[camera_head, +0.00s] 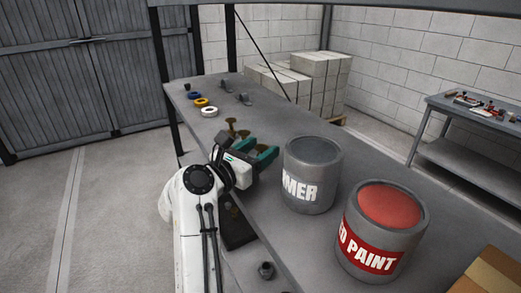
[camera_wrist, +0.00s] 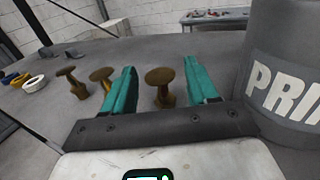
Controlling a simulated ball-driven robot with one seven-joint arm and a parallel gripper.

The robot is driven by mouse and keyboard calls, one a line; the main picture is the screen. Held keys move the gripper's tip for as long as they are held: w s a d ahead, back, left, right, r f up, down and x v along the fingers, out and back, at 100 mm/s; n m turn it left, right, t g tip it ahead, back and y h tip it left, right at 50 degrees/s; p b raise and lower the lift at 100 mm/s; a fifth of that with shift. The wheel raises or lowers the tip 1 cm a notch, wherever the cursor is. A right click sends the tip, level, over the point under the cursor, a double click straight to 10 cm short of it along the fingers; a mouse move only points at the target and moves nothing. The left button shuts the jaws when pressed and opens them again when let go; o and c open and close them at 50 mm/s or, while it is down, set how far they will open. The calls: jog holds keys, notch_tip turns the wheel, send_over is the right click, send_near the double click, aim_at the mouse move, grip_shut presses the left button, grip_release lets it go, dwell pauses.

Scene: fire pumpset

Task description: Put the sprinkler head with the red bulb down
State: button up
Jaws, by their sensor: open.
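Several brass-coloured sprinkler heads stand on the grey workbench (camera_head: 275,225). In the wrist view one sprinkler head (camera_wrist: 160,89) stands upright between the spread teal fingers of my gripper (camera_wrist: 160,66), with gaps to both. Two more sprinkler heads (camera_wrist: 71,84) (camera_wrist: 103,79) stand to the left, outside the fingers. I cannot make out the bulb colour on any of them. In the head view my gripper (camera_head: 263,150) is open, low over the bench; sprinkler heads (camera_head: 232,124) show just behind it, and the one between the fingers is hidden.
A grey primer can (camera_head: 312,178) stands close right of my gripper, with a red paint can (camera_head: 383,235) nearer. Tape rolls (camera_head: 208,111) and grey brackets (camera_head: 243,99) lie at the bench's far end. A small metal fitting (camera_head: 266,270) and a cardboard box (camera_head: 495,275) are nearer.

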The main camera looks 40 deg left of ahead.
jog(key=s+b, duration=0.2)
jog(key=s, duration=0.9)
jog(key=shift+s+f, duration=0.1)
